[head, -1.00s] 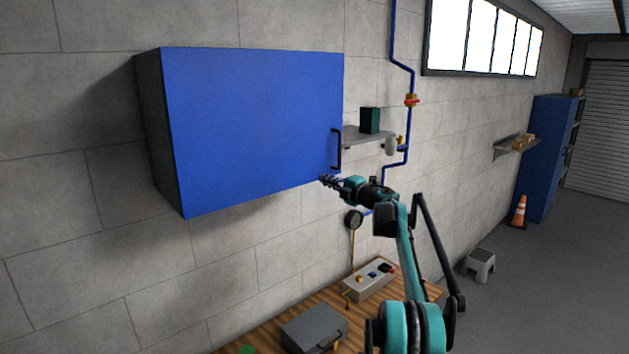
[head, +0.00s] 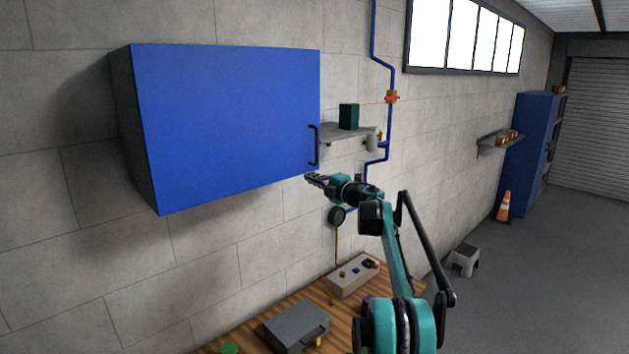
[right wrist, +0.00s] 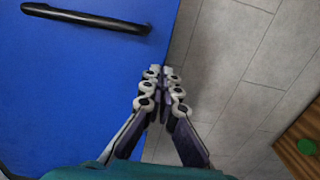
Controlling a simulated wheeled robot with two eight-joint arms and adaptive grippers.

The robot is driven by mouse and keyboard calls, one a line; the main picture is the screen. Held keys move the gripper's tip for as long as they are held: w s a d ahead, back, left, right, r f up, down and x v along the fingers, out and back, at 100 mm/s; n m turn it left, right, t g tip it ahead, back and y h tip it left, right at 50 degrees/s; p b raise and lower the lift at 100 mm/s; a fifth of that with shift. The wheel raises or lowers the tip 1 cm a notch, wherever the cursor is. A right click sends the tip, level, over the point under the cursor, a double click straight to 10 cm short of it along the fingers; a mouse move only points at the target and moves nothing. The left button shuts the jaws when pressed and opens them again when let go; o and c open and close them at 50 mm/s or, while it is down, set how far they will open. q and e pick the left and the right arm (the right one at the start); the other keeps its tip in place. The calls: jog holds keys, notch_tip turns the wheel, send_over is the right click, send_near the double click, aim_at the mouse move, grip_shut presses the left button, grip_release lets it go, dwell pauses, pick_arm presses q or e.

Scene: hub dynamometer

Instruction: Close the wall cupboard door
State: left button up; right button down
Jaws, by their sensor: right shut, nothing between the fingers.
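The blue wall cupboard door (head: 225,120) faces me in the head view. It looks flat across the cupboard front, with no gap visible from here; its hinges are hidden. The black bar handle (head: 315,146) is upright near its right edge, and shows in the right wrist view (right wrist: 85,17). My right gripper (head: 309,177) is just below the door's lower right corner in the head view. In the right wrist view its fingers (right wrist: 161,72) are together and empty, over the door's edge line. I cannot tell whether they touch it. My left gripper is out of view.
A small shelf (head: 350,133) with a dark green box (head: 348,116) and blue wall pipe (head: 374,40) are right of the cupboard. Below are a wooden bench (head: 245,345), a grey case (head: 296,324) and a control box (head: 353,277).

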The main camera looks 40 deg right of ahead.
jog(key=s+d+b, duration=0.2)
jog(key=s+d, duration=0.6)
jog(key=w+a+m+t+h+b, duration=0.25)
jog(key=a+m+h+b, duration=0.35)
jog(key=a+b, duration=0.5)
jog(key=s+a+f+m+g+h+b, duration=0.25)
jog(key=a+f+m+b, duration=0.3)
jog(key=a+f, duration=0.3)
pick_arm(q)
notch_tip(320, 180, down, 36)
jog(key=b, duration=1.7)
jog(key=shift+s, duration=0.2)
pick_arm(e)
jog(key=s+a+f+m+g+y, duration=0.2)
jog(key=s+a+f, duration=0.9)
jog(key=f, duration=0.7)
jog(key=s+a+f+m+g+y, duration=0.2)
jog(key=s+a+f+g, duration=0.3)
jog(key=s+a+f, duration=0.6)
jog(key=s+a+f+m+g+y, duration=0.3)
jog(key=s+a+f, duration=0.8)
jog(key=f, duration=1.6)
jog(key=shift+s+f+g, duration=0.25)
jog(key=shift+s+g, duration=0.15)
jog(key=shift+s, duration=0.2)
